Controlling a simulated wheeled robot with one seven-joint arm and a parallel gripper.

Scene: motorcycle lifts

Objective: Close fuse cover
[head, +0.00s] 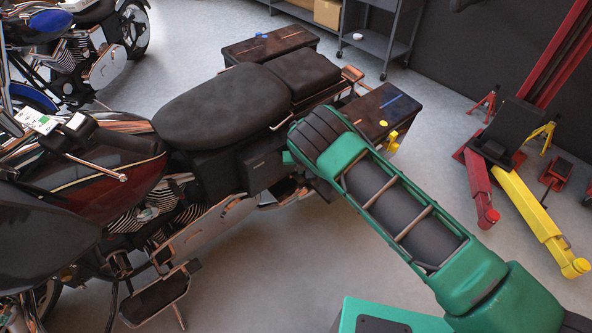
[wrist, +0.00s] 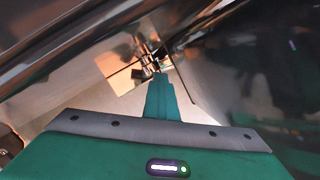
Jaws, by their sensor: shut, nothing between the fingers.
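The motorcycle (head: 210,105) stands with its side toward me. A black box-shaped side panel (head: 262,163) sits below its seat and may be the fuse cover; I cannot tell whether it is open or shut. My arm's end reaches to the right edge of that panel. In the head view my gripper is mostly hidden behind my own arm. In the wrist view my gripper (wrist: 160,76) shows as narrow green fingers held together, with nothing between them. Its tips point toward blurred metal parts of the motorcycle. I cannot tell whether they touch anything.
Dark saddle boxes (head: 385,105) stand at the rear of the motorcycle. A black footboard (head: 155,298) sticks out low at the front. A red and yellow lift (head: 530,200) stands at the right. Bare grey floor (head: 265,265) lies between my base and the motorcycle.

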